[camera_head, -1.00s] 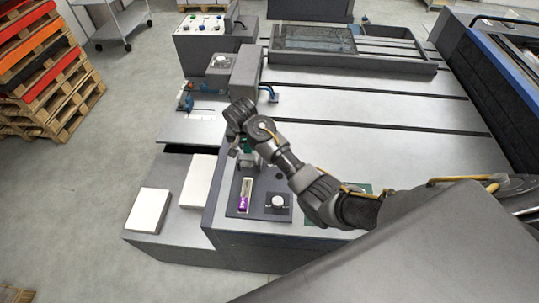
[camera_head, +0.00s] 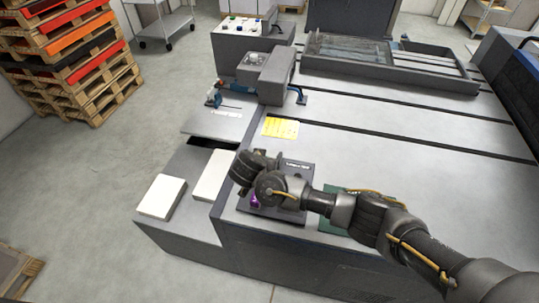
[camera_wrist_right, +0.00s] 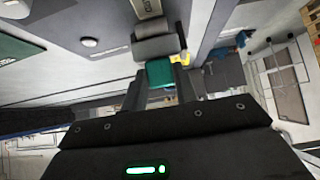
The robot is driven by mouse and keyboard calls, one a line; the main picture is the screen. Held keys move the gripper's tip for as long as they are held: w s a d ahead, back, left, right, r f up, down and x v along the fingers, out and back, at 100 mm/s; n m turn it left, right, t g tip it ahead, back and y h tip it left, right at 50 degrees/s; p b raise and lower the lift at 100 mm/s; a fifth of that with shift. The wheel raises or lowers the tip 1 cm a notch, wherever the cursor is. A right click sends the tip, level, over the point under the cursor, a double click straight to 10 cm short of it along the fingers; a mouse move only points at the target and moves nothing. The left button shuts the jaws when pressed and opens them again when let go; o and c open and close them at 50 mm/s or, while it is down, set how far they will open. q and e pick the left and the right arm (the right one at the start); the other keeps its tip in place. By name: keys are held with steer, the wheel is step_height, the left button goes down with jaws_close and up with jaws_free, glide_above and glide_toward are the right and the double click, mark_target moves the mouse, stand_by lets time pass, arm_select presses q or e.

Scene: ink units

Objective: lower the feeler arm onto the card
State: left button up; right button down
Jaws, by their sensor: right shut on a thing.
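My right gripper (camera_wrist_right: 160,80) is shut on a green block (camera_wrist_right: 160,73) in the right wrist view. A grey roller-like part (camera_wrist_right: 158,47) and a pale bar with lettering (camera_wrist_right: 147,8) show just beyond the block; I cannot tell for sure whether they are the feeler arm. In the head view my right gripper (camera_head: 246,168) is over the dark panel, and its fingertips are hidden by the wrist. A flat yellow sheet (camera_head: 280,128), perhaps the card, lies on the grey table behind the gripper. My left gripper is not in view.
The dark panel (camera_head: 290,215) at the table's front carries a purple item (camera_head: 255,202), partly covered by my wrist. Two white stacks (camera_head: 161,196) (camera_head: 211,175) lie on the lower ledge at left. A grey block unit (camera_head: 275,75) stands behind the yellow sheet.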

steer(key=shift+s+a+f, duration=0.1)
steer(key=shift+s+f, duration=0.4)
steer(key=shift+f, duration=0.2)
steer(key=shift+s+a+f, duration=0.1)
steer(key=shift+s+f, duration=0.35)
steer(key=shift+f, duration=0.4)
steer(key=c, duration=1.5)
jaws_free()
steer(key=o, duration=0.4)
steer(key=shift+r, duration=0.2)
steer(key=shift+s+r, duration=0.1)
steer(key=shift+r, duration=0.15)
steer(key=b+v, duration=0.1)
steer(key=v, duration=0.9)
steer(key=shift+s+a, duration=0.1)
steer(key=shift+s, duration=0.05)
